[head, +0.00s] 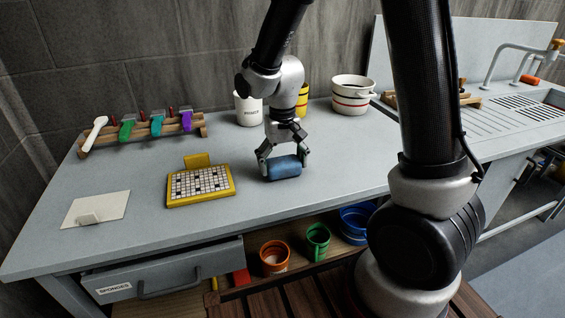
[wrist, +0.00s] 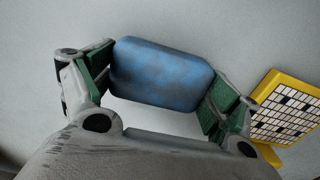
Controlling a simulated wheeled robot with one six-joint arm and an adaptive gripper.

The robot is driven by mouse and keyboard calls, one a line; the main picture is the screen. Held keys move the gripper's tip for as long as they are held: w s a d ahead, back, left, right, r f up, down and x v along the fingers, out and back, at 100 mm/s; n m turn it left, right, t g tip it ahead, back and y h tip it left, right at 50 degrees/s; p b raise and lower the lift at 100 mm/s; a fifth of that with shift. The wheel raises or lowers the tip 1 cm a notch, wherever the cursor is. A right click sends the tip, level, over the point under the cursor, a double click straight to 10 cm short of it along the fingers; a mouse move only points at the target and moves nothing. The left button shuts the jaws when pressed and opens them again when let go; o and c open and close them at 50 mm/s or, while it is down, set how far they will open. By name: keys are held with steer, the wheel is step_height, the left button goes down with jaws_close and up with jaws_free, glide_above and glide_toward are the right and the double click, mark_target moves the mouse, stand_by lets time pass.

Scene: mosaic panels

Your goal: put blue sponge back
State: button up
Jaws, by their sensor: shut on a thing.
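The blue sponge (head: 284,167) is a rounded block, between the fingers of my gripper (head: 283,160) over the middle of the grey table. In the wrist view the blue sponge (wrist: 162,74) lies between the green pads of my gripper (wrist: 158,92), which is shut on it from both ends. Whether the sponge touches the table is hard to tell.
A yellow-framed mosaic panel (head: 201,186) lies left of my gripper, also in the wrist view (wrist: 286,112). A white card (head: 97,209) is further left. A rack (head: 143,135) of coloured tools, a white pot (head: 249,108) and a striped bowl (head: 351,95) stand behind. Cups (head: 274,257) sit on the shelf below.

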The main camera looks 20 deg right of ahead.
mark_target(282, 160)
steer(key=shift+f, duration=0.1)
steer(key=o, duration=0.8)
steer(key=shift+c, duration=0.2)
step_height(282, 160, up, 11)
steer(key=s+d+r+t, duration=0.2)
steer(key=s+d+r, duration=0.2)
steer(key=s+d, duration=0.3)
steer(key=s+d+r+t, duration=0.2)
steer(key=s+d+r, duration=0.3)
steer(key=s+d, duration=0.3)
steer(key=s, duration=0.4)
